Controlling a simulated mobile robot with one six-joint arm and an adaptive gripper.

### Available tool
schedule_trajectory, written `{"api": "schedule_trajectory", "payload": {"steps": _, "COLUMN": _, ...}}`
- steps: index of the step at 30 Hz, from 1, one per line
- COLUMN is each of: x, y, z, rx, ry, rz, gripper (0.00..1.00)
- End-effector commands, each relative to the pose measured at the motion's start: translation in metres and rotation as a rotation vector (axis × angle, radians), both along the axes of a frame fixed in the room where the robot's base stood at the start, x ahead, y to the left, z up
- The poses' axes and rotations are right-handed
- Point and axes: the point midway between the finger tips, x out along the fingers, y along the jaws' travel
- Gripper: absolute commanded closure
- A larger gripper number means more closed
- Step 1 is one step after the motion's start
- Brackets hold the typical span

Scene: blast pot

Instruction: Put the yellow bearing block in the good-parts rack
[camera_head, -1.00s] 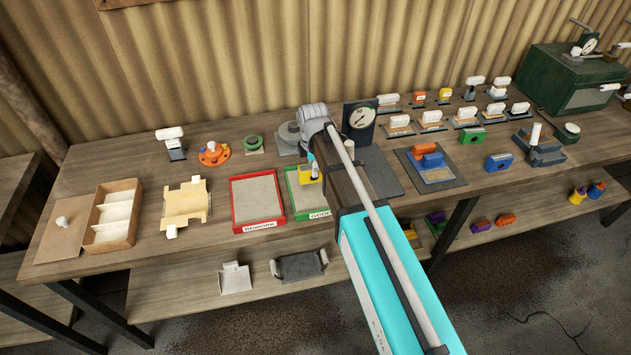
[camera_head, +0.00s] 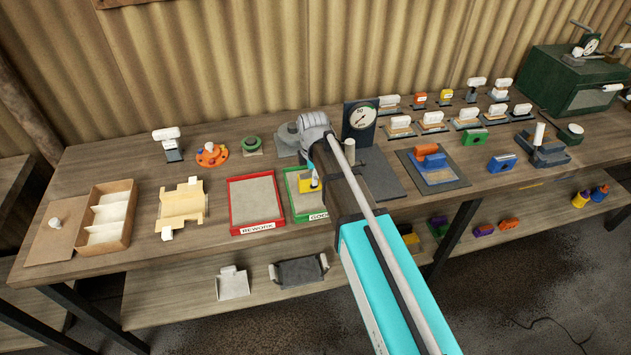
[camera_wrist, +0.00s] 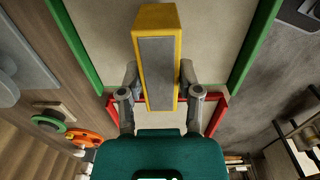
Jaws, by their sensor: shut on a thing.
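The yellow bearing block (camera_head: 306,184) is at the green-rimmed good-parts rack (camera_head: 291,196), whose front label is partly hidden by my arm. My gripper (camera_head: 314,181) is shut on the block, mostly hidden behind my arm in the head view. In the wrist view the block (camera_wrist: 158,65), with a grey face, sits between the two fingers of my gripper (camera_wrist: 159,78). The rack's green side walls (camera_wrist: 76,48) stand left and right of it, apart from the block. I cannot tell whether the block touches the rack floor.
The red-rimmed rework tray (camera_head: 231,206) stands just left of the rack. A dial gauge stand (camera_head: 361,125) and a grey plate stand to the right. A green ring (camera_head: 252,145) and an orange round piece (camera_head: 211,155) lie behind the rework tray.

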Motion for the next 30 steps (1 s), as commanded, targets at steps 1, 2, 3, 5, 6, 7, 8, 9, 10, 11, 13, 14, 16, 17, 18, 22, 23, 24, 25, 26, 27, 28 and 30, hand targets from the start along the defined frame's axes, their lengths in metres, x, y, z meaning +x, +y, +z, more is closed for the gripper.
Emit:
{"api": "schedule_trajectory", "payload": {"steps": 1, "x": 0.0000, "y": 0.0001, "z": -0.0056, "rx": 0.000, "ry": 0.000, "rz": 0.000, "gripper": 1.00}}
{"api": "schedule_trajectory", "payload": {"steps": 2, "x": 0.0000, "y": 0.0001, "z": -0.0064, "rx": 0.000, "ry": 0.000, "rz": 0.000, "gripper": 1.00}}
{"api": "schedule_trajectory", "payload": {"steps": 3, "x": 0.0000, "y": 0.0001, "z": -0.0072, "rx": 0.000, "ry": 0.000, "rz": 0.000, "gripper": 1.00}}
{"api": "schedule_trajectory", "payload": {"steps": 5, "x": 0.0000, "y": 0.0001, "z": -0.0076, "rx": 0.000, "ry": 0.000, "rz": 0.000, "gripper": 1.00}}
{"api": "schedule_trajectory", "payload": {"steps": 6, "x": 0.0000, "y": 0.0002, "z": -0.0074, "rx": 0.000, "ry": 0.000, "rz": 0.000, "gripper": 1.00}}
{"api": "schedule_trajectory", "payload": {"steps": 7, "x": 0.0000, "y": 0.0002, "z": -0.0072, "rx": 0.000, "ry": 0.000, "rz": 0.000, "gripper": 1.00}}
{"api": "schedule_trajectory", "payload": {"steps": 8, "x": 0.0000, "y": 0.0002, "z": -0.0070, "rx": 0.000, "ry": 0.000, "rz": 0.000, "gripper": 1.00}}
{"api": "schedule_trajectory", "payload": {"steps": 9, "x": 0.0000, "y": 0.0002, "z": -0.0068, "rx": 0.000, "ry": 0.000, "rz": 0.000, "gripper": 1.00}}
{"api": "schedule_trajectory", "payload": {"steps": 10, "x": 0.0000, "y": 0.0002, "z": -0.0067, "rx": 0.000, "ry": 0.000, "rz": 0.000, "gripper": 1.00}}
{"api": "schedule_trajectory", "payload": {"steps": 11, "x": 0.0000, "y": 0.0002, "z": -0.0066, "rx": 0.000, "ry": 0.000, "rz": 0.000, "gripper": 1.00}}
{"api": "schedule_trajectory", "payload": {"steps": 13, "x": 0.0000, "y": 0.0002, "z": -0.0066, "rx": 0.000, "ry": 0.000, "rz": 0.000, "gripper": 1.00}}
{"api": "schedule_trajectory", "payload": {"steps": 14, "x": -0.0001, "y": 0.0002, "z": -0.0067, "rx": 0.000, "ry": 0.000, "rz": 0.000, "gripper": 1.00}}
{"api": "schedule_trajectory", "payload": {"steps": 16, "x": -0.0001, "y": 0.0002, "z": -0.0081, "rx": 0.000, "ry": 0.000, "rz": 0.000, "gripper": 1.00}}
{"api": "schedule_trajectory", "payload": {"steps": 17, "x": -0.0001, "y": 0.0002, "z": -0.0090, "rx": 0.000, "ry": 0.000, "rz": 0.000, "gripper": 1.00}}
{"api": "schedule_trajectory", "payload": {"steps": 18, "x": -0.0001, "y": 0.0003, "z": -0.0101, "rx": 0.000, "ry": 0.000, "rz": 0.000, "gripper": 1.00}}
{"api": "schedule_trajectory", "payload": {"steps": 22, "x": -0.0001, "y": 0.0003, "z": -0.0094, "rx": 0.000, "ry": 0.000, "rz": 0.000, "gripper": 0.36}}
{"api": "schedule_trajectory", "payload": {"steps": 23, "x": -0.0002, "y": 0.0003, "z": -0.0094, "rx": 0.000, "ry": 0.000, "rz": 0.000, "gripper": 0.31}}
{"api": "schedule_trajectory", "payload": {"steps": 24, "x": -0.0002, "y": 0.0003, "z": -0.0093, "rx": 0.000, "ry": 0.000, "rz": 0.000, "gripper": 0.23}}
{"api": "schedule_trajectory", "payload": {"steps": 25, "x": -0.0001, "y": 0.0002, "z": -0.0093, "rx": 0.000, "ry": 0.000, "rz": 0.000, "gripper": 0.20}}
{"api": "schedule_trajectory", "payload": {"steps": 26, "x": -0.0001, "y": 0.0002, "z": -0.0093, "rx": 0.000, "ry": 0.000, "rz": 0.000, "gripper": 0.20}}
{"api": "schedule_trajectory", "payload": {"steps": 27, "x": -0.0001, "y": 0.0002, "z": -0.0093, "rx": 0.000, "ry": 0.000, "rz": 0.000, "gripper": 0.20}}
{"api": "schedule_trajectory", "payload": {"steps": 28, "x": -0.0001, "y": 0.0002, "z": -0.0093, "rx": 0.000, "ry": 0.000, "rz": 0.000, "gripper": 0.20}}
{"api": "schedule_trajectory", "payload": {"steps": 30, "x": -0.0001, "y": 0.0002, "z": -0.0093, "rx": 0.000, "ry": 0.000, "rz": 0.000, "gripper": 0.20}}
